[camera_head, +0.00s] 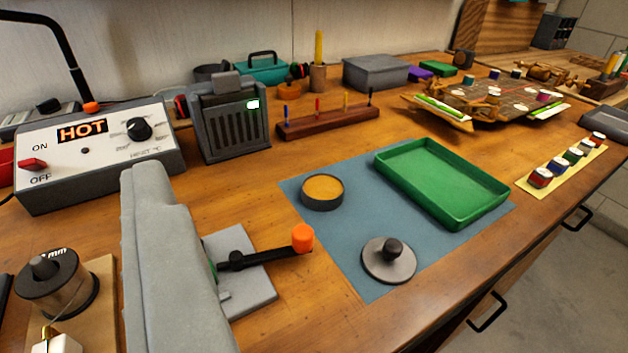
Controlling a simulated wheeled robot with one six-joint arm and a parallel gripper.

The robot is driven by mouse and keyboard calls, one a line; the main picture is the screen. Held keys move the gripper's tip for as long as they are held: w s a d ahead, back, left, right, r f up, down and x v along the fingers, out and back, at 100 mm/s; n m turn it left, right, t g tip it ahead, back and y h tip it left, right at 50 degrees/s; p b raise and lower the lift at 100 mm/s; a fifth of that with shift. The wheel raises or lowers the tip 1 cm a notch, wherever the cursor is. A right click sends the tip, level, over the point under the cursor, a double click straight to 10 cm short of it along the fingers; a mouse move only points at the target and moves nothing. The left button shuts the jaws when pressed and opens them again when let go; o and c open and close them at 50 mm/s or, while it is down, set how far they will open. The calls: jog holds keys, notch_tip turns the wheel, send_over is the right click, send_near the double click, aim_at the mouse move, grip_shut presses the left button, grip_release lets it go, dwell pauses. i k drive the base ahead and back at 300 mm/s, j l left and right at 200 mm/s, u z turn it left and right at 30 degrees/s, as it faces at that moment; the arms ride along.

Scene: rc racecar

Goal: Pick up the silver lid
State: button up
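The silver lid (376,267) is a round, flat grey disc with a dark knob on top. It lies on the blue-grey mat (345,242), near the mat's front edge, with nothing touching it. A round dark tin (322,203) with orange-tan contents stands open on the same mat, behind and left of the lid. My gripper's fingers do not show in this view, so its place relative to the lid cannot be seen.
A green tray (445,185) lies on the mat behind and right of the lid. An orange-tipped lever (270,256) on a grey base reaches toward the mat from the left. Small jars (541,177) stand in a row at right. The mat around the lid is clear.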

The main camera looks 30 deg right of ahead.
aim_at(389, 261)
jog(key=z, duration=0.9)
jog(key=k+l+u, duration=0.3)
jog(key=k, duration=0.25)
jog(key=l, duration=0.1)
